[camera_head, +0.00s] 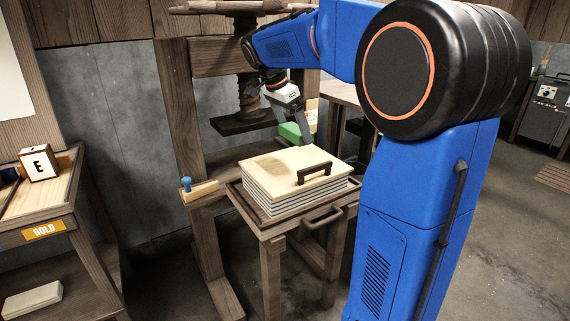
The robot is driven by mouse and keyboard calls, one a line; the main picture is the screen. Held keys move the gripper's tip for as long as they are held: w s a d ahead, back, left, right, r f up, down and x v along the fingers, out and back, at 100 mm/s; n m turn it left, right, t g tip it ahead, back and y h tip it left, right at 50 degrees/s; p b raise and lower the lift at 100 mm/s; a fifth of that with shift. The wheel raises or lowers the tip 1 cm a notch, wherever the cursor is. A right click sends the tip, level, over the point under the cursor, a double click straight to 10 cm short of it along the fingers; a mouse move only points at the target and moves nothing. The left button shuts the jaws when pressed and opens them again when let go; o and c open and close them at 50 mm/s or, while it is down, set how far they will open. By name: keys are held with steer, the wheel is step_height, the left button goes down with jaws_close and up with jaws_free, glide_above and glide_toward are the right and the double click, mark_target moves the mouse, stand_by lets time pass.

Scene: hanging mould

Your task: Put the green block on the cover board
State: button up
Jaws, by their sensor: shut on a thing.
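A green block (290,132) hangs in the air beyond the back edge of the cover board, beneath the press frame's right side. My gripper (303,127) is shut on the green block; the fingers are small and partly overlap it. The cover board (262,164) is a pale wooden board with a dark handle (314,174) on its right part. The block is apart from the board.
The stack sits in a wooden tray with a front handle (322,219). A wooden screw press (240,124) stands behind it. A blue-topped peg (186,184) is at the tray's left. A letter E cube (39,163) stands on the left table. My blue arm fills the right.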

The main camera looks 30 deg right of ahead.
step_height(320, 180, down, 9)
steer(key=shift+f, duration=0.1)
stand_by(0.4)
steer(key=o, duration=0.8)
steer(key=shift+c, duration=0.2)
steer(key=shift+o, duration=0.3)
steer(key=v, duration=1.2)
steer(key=s+a+f+n+t+y, duration=0.1)
steer(key=s+a+f+n, duration=0.2)
steer(key=s+f+n, duration=0.3)
steer(key=s+a+f+n+t+y, duration=0.2)
steer(key=s+a+f+n, duration=0.2)
steer(key=s, duration=1)
steer(key=s+a+f+n+t+y, duration=0.1)
steer(key=s+a+f+n, duration=0.2)
steer(key=s+f+n, duration=0.4)
steer(key=shift+s+a+f+n+t+y, duration=0.15)
steer(key=shift+s+f+n+t+y, duration=0.3)
steer(key=shift+s, duration=1.05)
